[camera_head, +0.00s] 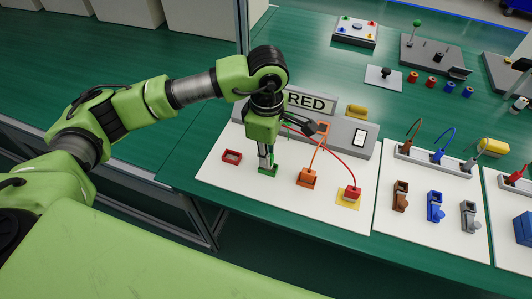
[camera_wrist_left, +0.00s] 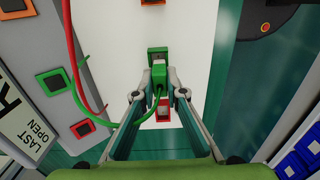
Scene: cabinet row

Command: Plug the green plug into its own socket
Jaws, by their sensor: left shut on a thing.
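The green plug (camera_wrist_left: 158,76) is between the fingers of my left gripper (camera_wrist_left: 161,92), which is shut on it; it also shows in the head view (camera_head: 265,149). A green cable curves away from it to the left in the wrist view. The green socket (camera_head: 268,172) lies on the white board directly below my left gripper (camera_head: 266,158). In the wrist view the socket's rim (camera_wrist_left: 157,50) shows just beyond the plug. The plug and fingers partly cover the socket, so I cannot tell whether the plug is seated. My right gripper is not in view.
An empty red socket (camera_head: 231,157) lies left of the green one. An orange plug (camera_head: 307,177) stands in an orange socket to the right. A red plug (camera_head: 352,193) stands on a yellow socket (camera_head: 345,203). A grey console with a RED sign (camera_head: 311,103) stands behind.

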